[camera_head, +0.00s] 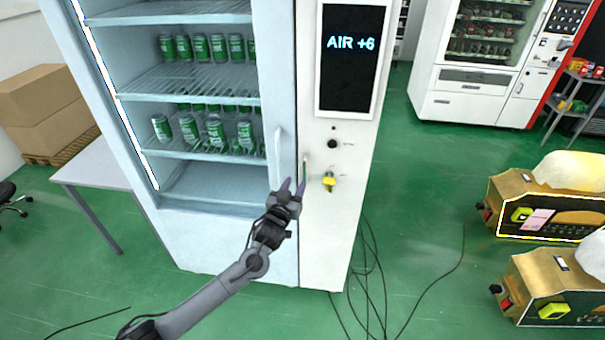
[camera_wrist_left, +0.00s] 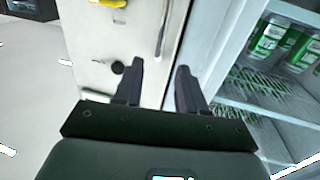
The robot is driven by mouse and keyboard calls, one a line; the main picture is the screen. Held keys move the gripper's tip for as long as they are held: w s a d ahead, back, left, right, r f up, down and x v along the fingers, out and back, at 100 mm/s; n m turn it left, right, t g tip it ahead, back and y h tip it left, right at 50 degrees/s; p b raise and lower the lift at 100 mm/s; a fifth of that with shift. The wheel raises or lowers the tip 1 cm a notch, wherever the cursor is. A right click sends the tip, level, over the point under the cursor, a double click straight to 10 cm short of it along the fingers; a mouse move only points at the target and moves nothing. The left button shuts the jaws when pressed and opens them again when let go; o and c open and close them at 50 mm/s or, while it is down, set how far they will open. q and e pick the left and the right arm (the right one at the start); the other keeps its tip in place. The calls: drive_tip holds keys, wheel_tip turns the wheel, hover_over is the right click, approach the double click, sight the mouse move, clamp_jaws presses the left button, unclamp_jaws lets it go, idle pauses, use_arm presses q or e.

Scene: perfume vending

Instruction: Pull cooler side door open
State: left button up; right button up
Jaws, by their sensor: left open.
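The cooler (camera_head: 210,230) stands in the middle, with a glass front door on its left part and a narrow white side door (camera_head: 322,245) on its right. The side door has a slim upright handle (camera_head: 304,172) near the seam; it also shows in the left wrist view (camera_wrist_left: 162,38). The side door looks shut. My left gripper (camera_head: 293,184) is open and empty in front of the seam, just below and left of that handle. In the left wrist view its fingers (camera_wrist_left: 158,66) point toward the handle, which is not between them. My right gripper is out of view.
The glass door's larger white handle (camera_head: 278,158) is close to my left gripper. A yellow knob (camera_head: 329,181), a black round lock (camera_head: 332,144) and a screen (camera_head: 348,58) are on the side door. Cables (camera_head: 372,280) lie on the floor; yellow machines (camera_head: 545,210) stand right.

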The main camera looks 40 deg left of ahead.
sight(304, 169)
use_arm(q)
drive_tip(key=b+x, duration=0.1)
drive_tip(key=x, duration=0.7)
drive_tip(key=shift+w+a, duration=0.1)
clamp_jaws()
